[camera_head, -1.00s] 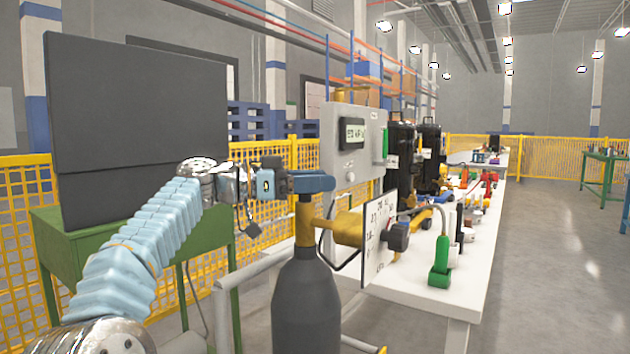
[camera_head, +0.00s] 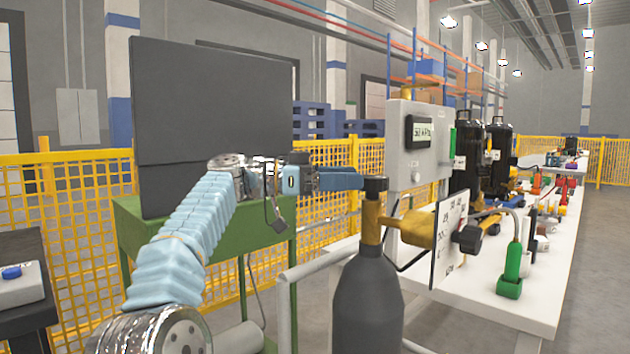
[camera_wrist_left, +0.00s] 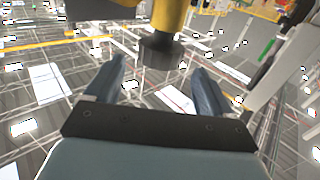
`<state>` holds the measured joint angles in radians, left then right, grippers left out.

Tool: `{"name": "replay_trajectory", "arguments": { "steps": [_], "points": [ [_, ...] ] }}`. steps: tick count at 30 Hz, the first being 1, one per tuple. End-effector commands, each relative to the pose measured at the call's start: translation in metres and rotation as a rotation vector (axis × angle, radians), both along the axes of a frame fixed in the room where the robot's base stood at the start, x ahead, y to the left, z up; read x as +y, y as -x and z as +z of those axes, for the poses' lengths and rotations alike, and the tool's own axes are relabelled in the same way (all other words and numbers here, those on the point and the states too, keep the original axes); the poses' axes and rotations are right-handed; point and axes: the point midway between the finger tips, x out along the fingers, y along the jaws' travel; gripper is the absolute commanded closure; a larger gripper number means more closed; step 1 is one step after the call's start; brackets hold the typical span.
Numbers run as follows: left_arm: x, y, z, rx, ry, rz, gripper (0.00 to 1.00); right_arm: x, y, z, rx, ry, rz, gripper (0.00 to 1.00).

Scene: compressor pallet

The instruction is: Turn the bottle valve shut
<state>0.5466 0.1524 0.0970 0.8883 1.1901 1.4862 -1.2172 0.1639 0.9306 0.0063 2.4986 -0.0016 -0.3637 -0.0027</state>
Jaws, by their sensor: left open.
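The dark grey gas bottle (camera_head: 367,300) stands upright in front of the bench. Its brass valve (camera_head: 371,222) carries a black knob (camera_head: 376,185) on top. My left gripper (camera_head: 358,180) is at knob height, just left of the knob, fingers pointing at it. In the left wrist view the knob (camera_wrist_left: 162,52) sits in front of the gap between the two blue open fingers (camera_wrist_left: 158,68), with the yellow valve body behind it. The fingers are not closed on it. Whether a fingertip touches the knob is unclear. My right gripper is out of view.
A brass regulator with a white scale plate (camera_head: 450,238) and black knob (camera_head: 467,238) projects right of the valve. A grey display box (camera_head: 419,150) stands behind. The white bench (camera_head: 480,290) holds a green-based tool (camera_head: 511,272). A metal rail (camera_head: 318,263) runs left of the bottle.

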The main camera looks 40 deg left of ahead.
Motion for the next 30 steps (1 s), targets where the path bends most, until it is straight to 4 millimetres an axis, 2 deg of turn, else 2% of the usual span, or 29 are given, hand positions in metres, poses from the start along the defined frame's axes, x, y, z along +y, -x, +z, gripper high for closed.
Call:
{"name": "replay_trajectory", "arguments": {
  "steps": [3,9,15,30],
  "points": [
    [0.023,0.017,0.000,0.001,-0.002,0.005,0.17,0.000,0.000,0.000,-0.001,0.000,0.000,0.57],
    [0.046,0.037,0.000,0.001,-0.001,0.002,0.17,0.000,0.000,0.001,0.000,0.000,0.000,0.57],
    [0.052,0.043,0.000,-0.001,-0.001,-0.001,0.17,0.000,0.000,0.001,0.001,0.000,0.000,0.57],
    [0.051,0.043,0.000,-0.001,-0.001,-0.001,0.17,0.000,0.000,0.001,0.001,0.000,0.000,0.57]
  ]
}}
